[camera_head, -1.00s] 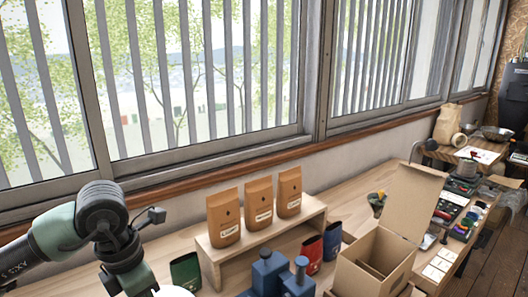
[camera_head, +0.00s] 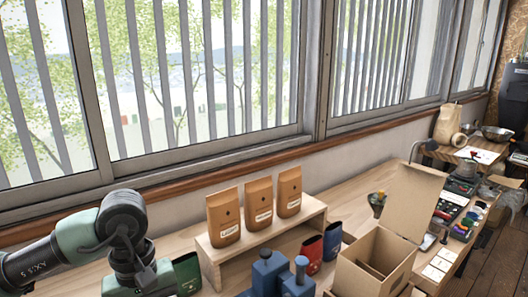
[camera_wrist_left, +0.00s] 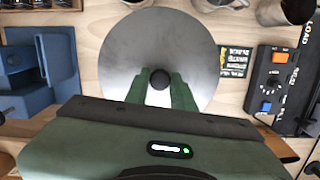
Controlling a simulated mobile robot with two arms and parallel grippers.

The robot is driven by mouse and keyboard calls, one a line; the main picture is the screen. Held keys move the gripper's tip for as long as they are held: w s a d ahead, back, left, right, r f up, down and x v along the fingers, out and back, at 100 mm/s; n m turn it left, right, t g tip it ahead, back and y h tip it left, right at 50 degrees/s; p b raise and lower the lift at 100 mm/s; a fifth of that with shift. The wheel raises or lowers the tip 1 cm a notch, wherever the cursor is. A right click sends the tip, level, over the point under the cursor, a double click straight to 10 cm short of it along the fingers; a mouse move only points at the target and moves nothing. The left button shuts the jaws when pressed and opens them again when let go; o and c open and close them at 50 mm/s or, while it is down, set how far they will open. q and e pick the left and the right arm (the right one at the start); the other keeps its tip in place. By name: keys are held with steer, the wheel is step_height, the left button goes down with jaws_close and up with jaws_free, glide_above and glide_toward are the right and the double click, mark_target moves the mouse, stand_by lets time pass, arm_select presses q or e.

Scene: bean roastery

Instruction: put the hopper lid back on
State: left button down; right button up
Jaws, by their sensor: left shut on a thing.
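The hopper lid (camera_wrist_left: 158,42) is a round grey metal disc with a black knob (camera_wrist_left: 159,79) at its centre. In the left wrist view my left gripper (camera_wrist_left: 160,86) has its green fingers shut on this knob, with the lid spread out beyond them. In the head view my left arm comes in at the lower left; its fingers and the lid are out of that picture. I cannot make out the hopper in either view. My right gripper is not in view.
The head view shows a wooden shelf (camera_head: 262,236) with brown bags (camera_head: 223,218) and an open cardboard box (camera_head: 373,262).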

arm_select(q)
steer(key=m, duration=0.3)
steer(key=s+m, duration=0.1)
steer(key=m, duration=0.1)
steer(key=shift+d+f+y, duration=0.15)
steer(key=shift+d+y, duration=0.15)
steer(key=shift+s+f+m, duration=0.15)
steer(key=shift+m, duration=0.25)
steer(key=s+f, duration=0.4)
steer(key=shift+f, duration=0.4)
